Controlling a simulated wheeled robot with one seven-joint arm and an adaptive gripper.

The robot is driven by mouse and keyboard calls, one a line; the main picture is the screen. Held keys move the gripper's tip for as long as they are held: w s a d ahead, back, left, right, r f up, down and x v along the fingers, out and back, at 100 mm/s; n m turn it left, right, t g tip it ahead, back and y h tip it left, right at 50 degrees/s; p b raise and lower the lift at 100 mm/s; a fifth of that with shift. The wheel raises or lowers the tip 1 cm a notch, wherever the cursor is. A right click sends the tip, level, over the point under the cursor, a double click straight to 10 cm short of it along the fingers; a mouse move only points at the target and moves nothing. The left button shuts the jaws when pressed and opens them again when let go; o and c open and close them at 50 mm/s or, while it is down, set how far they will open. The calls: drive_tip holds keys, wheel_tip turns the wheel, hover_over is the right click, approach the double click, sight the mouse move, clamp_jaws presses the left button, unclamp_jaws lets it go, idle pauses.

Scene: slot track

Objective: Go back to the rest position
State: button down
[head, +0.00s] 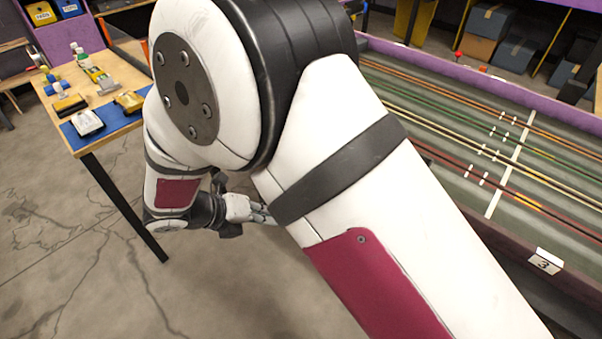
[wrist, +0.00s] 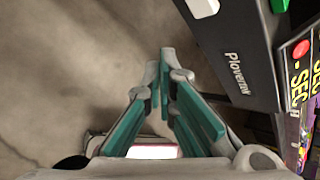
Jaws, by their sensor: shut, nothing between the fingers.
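My gripper (wrist: 170,72) shows in the wrist view with its teal-padded fingers brought together and nothing held. It hangs over bare grey floor, beside a dark panel (wrist: 235,50) lettered "Plovermay" or similar. In the head view my gripper (head: 264,216) is small and low, and my own large white arm link partly hides it. My arm is folded across the middle of the head view.
A wooden table (head: 122,76) with a blue mat, bottles and small boxes stands at the left. The slot track (head: 480,125) with its purple rim runs along the right, with a "3" card (head: 545,261). Cracked floor (head: 75,225) lies open at lower left.

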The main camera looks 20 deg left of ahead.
drive_tip(key=w+d+r+m+g+h, duration=0.1)
drive_tip(key=w+d+r+m+g, duration=0.15)
drive_tip(key=d+r+m, duration=0.6)
drive_tip(key=w+d+r+m+g, duration=0.1)
drive_tip(key=w+d+r+m, duration=0.2)
drive_tip(key=d+r+m, duration=0.55)
drive_tip(key=s+d+r+m+g, duration=0.1)
drive_tip(key=s+d+r+m, duration=0.25)
drive_tip(key=d, duration=0.45)
drive_tip(key=s+d+r+m+g, duration=0.2)
drive_tip(key=d+r+m, duration=0.15)
drive_tip(key=d, duration=0.45)
drive_tip(key=s+d+r+m+y, duration=0.1)
drive_tip(key=s+d+m+y, duration=0.25)
drive_tip(key=s+m, duration=0.55)
drive_tip(key=s+d+r+m+y, duration=0.1)
drive_tip(key=s+d+m+y, duration=0.3)
drive_tip(key=s+m, duration=0.45)
wheel_tip(320, 180, up, 16)
drive_tip(key=d+t+h+p, duration=0.1)
drive_tip(key=t+p, duration=0.2)
drive_tip(key=p, duration=1)
drive_tip(key=shift+s+d+f+p, duration=0.15)
drive_tip(key=shift+s+d+p, duration=0.1)
drive_tip(key=shift+p, duration=0.15)
